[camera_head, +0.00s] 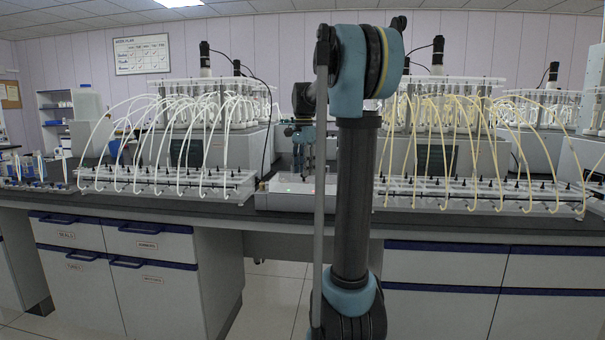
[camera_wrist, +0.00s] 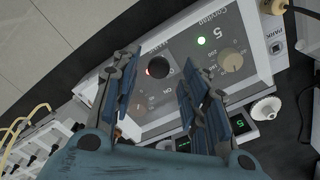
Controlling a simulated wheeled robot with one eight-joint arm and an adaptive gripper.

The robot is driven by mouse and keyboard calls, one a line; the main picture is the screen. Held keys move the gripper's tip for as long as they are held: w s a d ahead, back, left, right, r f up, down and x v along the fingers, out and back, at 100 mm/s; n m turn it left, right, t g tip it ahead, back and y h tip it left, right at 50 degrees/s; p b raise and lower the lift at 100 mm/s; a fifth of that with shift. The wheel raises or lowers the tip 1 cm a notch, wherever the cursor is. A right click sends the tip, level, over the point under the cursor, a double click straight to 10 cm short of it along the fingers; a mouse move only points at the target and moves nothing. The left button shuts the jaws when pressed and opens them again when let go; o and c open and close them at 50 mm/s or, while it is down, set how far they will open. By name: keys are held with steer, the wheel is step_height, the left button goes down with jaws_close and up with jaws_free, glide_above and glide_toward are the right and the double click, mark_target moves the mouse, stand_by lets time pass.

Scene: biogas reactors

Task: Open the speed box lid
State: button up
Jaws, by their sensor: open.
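A white box with a grey control panel (camera_wrist: 205,72), likely the speed box, fills the upper middle of the wrist view. The panel carries a dark round knob (camera_wrist: 158,67) with a red light, a beige knob (camera_wrist: 232,62) and a lit green lamp (camera_wrist: 201,41). My gripper (camera_wrist: 157,63) is open above the panel. Its two blue-grey fingers stand either side of the dark knob, and nothing is held. I cannot tell whether they touch the panel, and no lid can be made out clearly. In the head view the low white box (camera_head: 272,200) lies on the bench under my gripper (camera_head: 303,172).
Tube racks stand close on both sides, the left rack (camera_head: 165,182) and the right rack (camera_head: 480,194), with many curved tubes. A white round knob or cap (camera_wrist: 265,108) and dark cables lie beside the box. The dark bench edge (camera_head: 450,226) runs along the front.

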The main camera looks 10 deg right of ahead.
steer(key=shift+f, duration=0.65)
jaws_close()
steer(key=shift+r, duration=0.2)
